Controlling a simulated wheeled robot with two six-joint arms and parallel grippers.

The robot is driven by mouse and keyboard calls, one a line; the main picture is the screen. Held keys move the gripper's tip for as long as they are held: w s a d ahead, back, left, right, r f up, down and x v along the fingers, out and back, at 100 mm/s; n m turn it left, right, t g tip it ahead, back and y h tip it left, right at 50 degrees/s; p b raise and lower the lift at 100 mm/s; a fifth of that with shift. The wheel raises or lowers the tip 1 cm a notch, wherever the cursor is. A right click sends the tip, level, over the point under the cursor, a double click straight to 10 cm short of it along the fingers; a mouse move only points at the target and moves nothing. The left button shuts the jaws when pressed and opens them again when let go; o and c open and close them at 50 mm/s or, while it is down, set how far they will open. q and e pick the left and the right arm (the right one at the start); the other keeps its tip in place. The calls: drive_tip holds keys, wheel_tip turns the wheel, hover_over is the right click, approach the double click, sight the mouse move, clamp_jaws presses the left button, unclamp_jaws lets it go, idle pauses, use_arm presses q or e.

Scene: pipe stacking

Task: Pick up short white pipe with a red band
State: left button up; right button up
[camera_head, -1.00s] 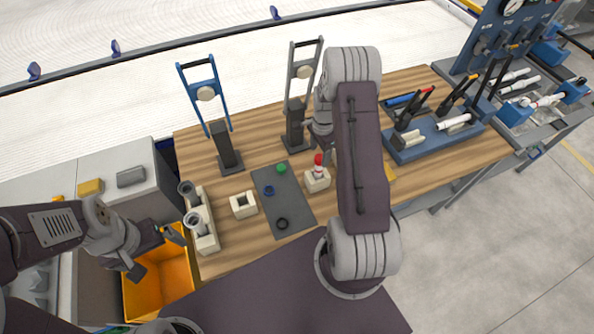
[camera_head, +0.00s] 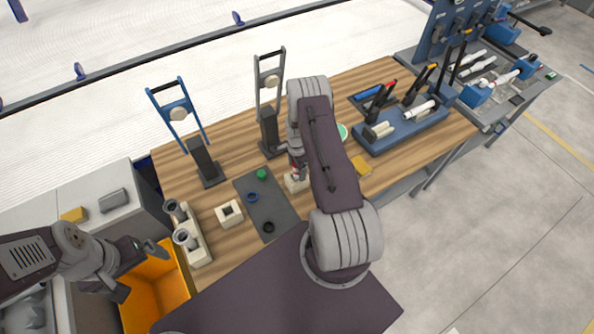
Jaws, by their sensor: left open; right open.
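The short white pipe with a red band (camera_head: 294,174) stands in a cream block (camera_head: 295,185) on the wooden table, right of the dark mat. Only a small part of it shows. My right gripper (camera_head: 297,164) is at the pipe's top, with its jaws mostly hidden by my arm. It is open; whether it touches the pipe cannot be told. My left gripper (camera_head: 138,268) is open and empty above the orange bin (camera_head: 172,285), at the left.
A dark mat (camera_head: 270,208) holds green, blue and black rings. A square cream block (camera_head: 229,213) and a holder with grey pipes (camera_head: 197,248) stand left of it. Two upright frames (camera_head: 205,165) stand behind. A blue rack (camera_head: 405,135) with a white pipe is at right.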

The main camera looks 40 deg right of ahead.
drive_tip(key=shift+f, duration=0.45)
clamp_jaws()
drive_tip(key=shift+r, duration=0.15)
